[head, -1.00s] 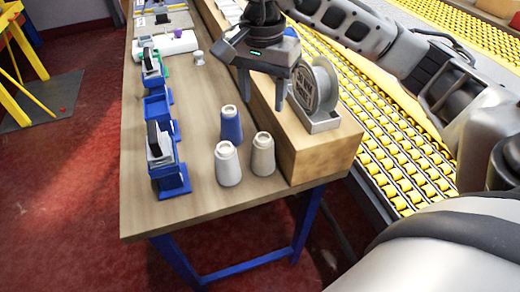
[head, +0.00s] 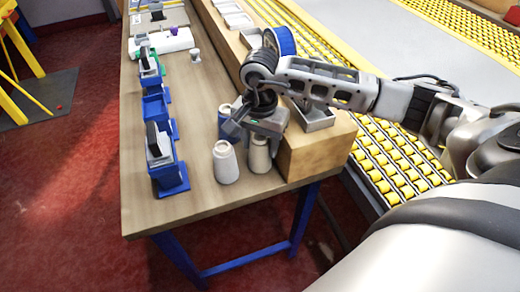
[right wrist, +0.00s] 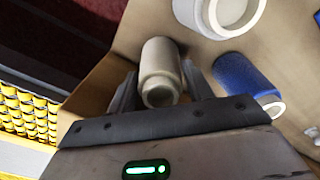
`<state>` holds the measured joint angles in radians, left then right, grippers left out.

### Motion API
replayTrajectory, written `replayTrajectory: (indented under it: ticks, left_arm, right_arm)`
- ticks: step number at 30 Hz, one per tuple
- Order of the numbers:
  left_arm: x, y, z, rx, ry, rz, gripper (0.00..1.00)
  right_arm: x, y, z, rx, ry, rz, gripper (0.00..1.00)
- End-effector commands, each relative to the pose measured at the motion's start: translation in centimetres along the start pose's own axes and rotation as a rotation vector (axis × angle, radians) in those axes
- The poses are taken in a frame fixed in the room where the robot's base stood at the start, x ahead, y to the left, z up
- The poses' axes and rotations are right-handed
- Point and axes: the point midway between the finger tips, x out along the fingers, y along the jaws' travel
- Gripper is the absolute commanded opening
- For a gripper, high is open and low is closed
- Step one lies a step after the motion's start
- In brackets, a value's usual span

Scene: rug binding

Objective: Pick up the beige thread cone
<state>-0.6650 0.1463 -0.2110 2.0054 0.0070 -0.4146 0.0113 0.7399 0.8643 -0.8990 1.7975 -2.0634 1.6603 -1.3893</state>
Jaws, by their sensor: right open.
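The beige thread cone (head: 259,157) stands upright on the wooden table beside a wooden block. In the head view my right gripper (head: 260,139) is right over it and hides its top. In the right wrist view the beige cone (right wrist: 160,65) sits between the two open fingers of my right gripper (right wrist: 160,88); I cannot tell whether they touch it. A white cone (head: 225,163) stands close on its left, and a blue cone (head: 226,122) stands behind, partly hidden by the gripper. Both neighbours also show in the right wrist view. My left gripper is not in view.
The wooden block (head: 310,155) with a metal holder (head: 317,118) rises just right of the beige cone. Blue stands (head: 170,178) line the table's left side. Bare table lies between them and the cones. A yellow roller conveyor (head: 400,158) runs at right.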

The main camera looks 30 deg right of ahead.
Motion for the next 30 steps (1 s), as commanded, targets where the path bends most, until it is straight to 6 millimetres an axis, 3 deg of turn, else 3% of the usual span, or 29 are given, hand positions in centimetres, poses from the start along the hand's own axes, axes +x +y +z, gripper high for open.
replayTrajectory:
  ticks: [7, 11, 23, 30]
  left_arm:
    - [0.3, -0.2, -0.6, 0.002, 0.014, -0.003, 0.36]
    - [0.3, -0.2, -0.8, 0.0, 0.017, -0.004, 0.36]
    - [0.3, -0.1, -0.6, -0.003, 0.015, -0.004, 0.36]
    - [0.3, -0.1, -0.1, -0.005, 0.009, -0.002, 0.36]
  right_arm:
    - [0.2, 0.0, 0.0, 0.0, 0.001, -0.001, 0.51]
    - [0.2, 0.0, 0.0, 0.0, 0.001, -0.001, 0.18]
    - [-0.3, -0.1, -0.1, 0.001, 0.001, -0.003, 0.17]
    - [-3.2, -0.1, -0.1, 0.0, 0.004, -0.008, 0.17]
